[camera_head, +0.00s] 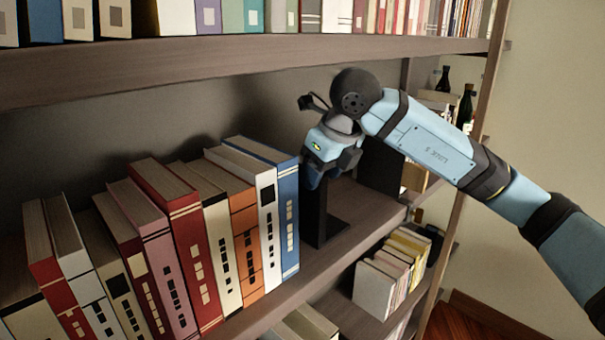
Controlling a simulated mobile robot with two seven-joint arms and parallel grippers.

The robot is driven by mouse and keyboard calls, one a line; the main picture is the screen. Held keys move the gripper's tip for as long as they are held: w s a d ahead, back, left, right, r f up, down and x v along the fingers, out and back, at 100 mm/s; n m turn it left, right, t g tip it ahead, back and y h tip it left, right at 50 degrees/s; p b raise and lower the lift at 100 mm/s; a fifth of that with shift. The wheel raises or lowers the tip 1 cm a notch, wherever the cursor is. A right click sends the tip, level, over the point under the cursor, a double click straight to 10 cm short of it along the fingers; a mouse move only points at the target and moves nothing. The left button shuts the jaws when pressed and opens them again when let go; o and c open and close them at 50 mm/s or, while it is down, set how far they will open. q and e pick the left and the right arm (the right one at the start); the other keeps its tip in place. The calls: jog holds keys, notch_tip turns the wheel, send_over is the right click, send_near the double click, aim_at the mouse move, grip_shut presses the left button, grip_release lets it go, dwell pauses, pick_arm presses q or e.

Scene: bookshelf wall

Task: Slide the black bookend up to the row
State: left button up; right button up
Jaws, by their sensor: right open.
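The black bookend (315,215) stands upright on the middle shelf, just right of the blue book (289,215) at the right end of the row. Only a very narrow dark strip shows between them; I cannot tell whether they touch. My right gripper (314,180) is at the top of the bookend's upright and hides part of it. It is open, and I cannot tell whether its fingers touch the bookend. My left gripper is not in view.
The row of several books (170,235) leans slightly to the left. A dark upright panel (380,166) stands behind my right arm. The upper shelf (200,65) runs close above; bottles (466,108) stand at the far right.

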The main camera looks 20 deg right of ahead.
jog(key=s+d, duration=0.2)
jog(key=s, duration=0.4)
jog(key=shift+s+d+b, duration=0.35)
jog(key=shift+d+b, duration=0.05)
